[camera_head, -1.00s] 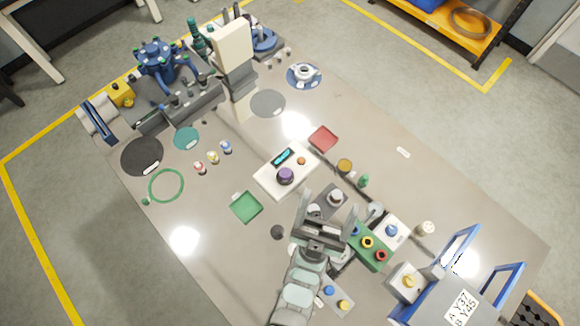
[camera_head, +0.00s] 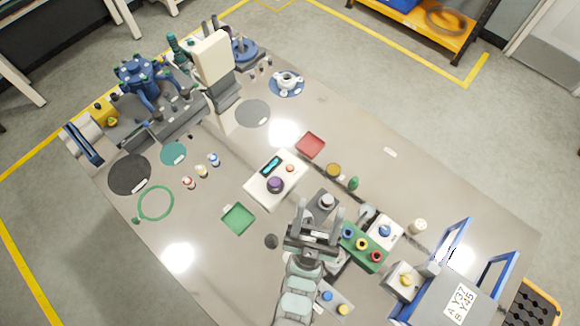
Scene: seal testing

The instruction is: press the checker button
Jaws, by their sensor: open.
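The checker, a white box (camera_head: 262,192), lies flat near the table's middle. It has a dark display with cyan characters (camera_head: 270,165), a small orange-red button (camera_head: 290,168) and a round purple part (camera_head: 275,184) on top. My gripper (camera_head: 319,213) is below and right of the checker in the picture, apart from it. Its two fingers are spread and point up the picture, with nothing seen between them. A grey block with a round metal top (camera_head: 326,201) shows just beyond the fingers. My gripper's height above the table is hard to tell.
A red tray (camera_head: 310,146) and a green tray (camera_head: 238,219) flank the checker. A green block with coloured rings (camera_head: 376,261) and a white box with a blue knob (camera_head: 384,232) stand right of my gripper. A cream column (camera_head: 213,60) stands beyond. The table's right back is mostly clear.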

